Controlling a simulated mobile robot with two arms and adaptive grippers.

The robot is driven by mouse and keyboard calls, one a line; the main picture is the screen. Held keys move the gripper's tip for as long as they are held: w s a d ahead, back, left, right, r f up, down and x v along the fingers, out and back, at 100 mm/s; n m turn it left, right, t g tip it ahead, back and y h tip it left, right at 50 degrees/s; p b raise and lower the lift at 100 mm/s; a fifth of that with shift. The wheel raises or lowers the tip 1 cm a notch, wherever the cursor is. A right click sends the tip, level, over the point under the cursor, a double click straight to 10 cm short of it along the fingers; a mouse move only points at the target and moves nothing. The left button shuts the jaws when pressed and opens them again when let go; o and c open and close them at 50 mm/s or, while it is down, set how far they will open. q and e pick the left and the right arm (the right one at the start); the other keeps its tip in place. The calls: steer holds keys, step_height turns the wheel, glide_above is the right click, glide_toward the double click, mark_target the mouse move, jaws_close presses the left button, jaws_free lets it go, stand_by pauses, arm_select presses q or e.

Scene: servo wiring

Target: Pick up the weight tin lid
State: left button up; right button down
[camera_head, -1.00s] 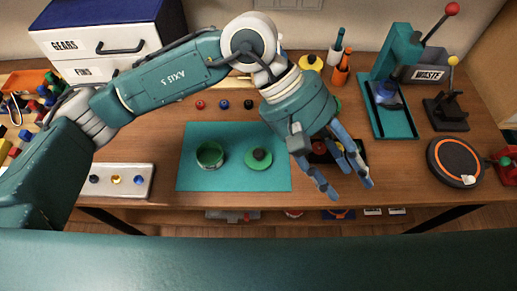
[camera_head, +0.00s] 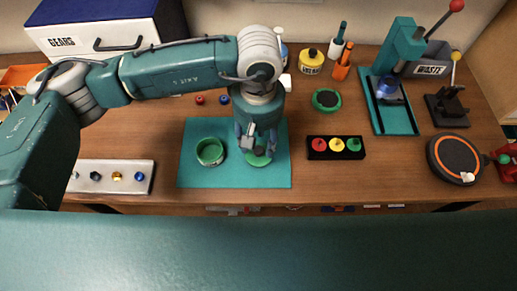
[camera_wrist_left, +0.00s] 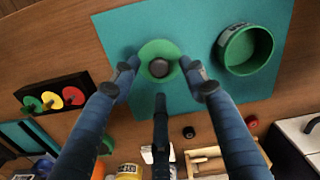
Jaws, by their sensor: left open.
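The weight tin lid (camera_head: 258,160) is a green disc with a dark knob, lying on the teal mat (camera_head: 205,178). In the left wrist view the lid (camera_wrist_left: 172,52) shows its knob between my fingertips. The open green tin (camera_head: 210,151) stands on the mat left of the lid; it also shows in the left wrist view (camera_wrist_left: 246,50). My left gripper (camera_head: 257,147) is open above the lid, pointing down, with its fingers around the knob in view. I cannot tell whether they touch it. My right gripper is not in view.
A black tray (camera_head: 336,148) with red, yellow and green knobs stands right of the mat. A metal strip (camera_head: 110,177) lies at the front left. A round black pad (camera_head: 455,158) is at the right. The wood between tray and pad is clear.

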mark_target(258, 153)
arm_select(q)
step_height(258, 153, down, 2)
steer(key=shift+s+f+p, duration=0.1)
steer(key=shift+p, duration=0.2)
steer(key=shift+f, duration=0.3)
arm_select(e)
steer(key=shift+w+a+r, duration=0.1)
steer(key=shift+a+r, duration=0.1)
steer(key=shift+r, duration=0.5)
arm_select(q)
jaws_close()
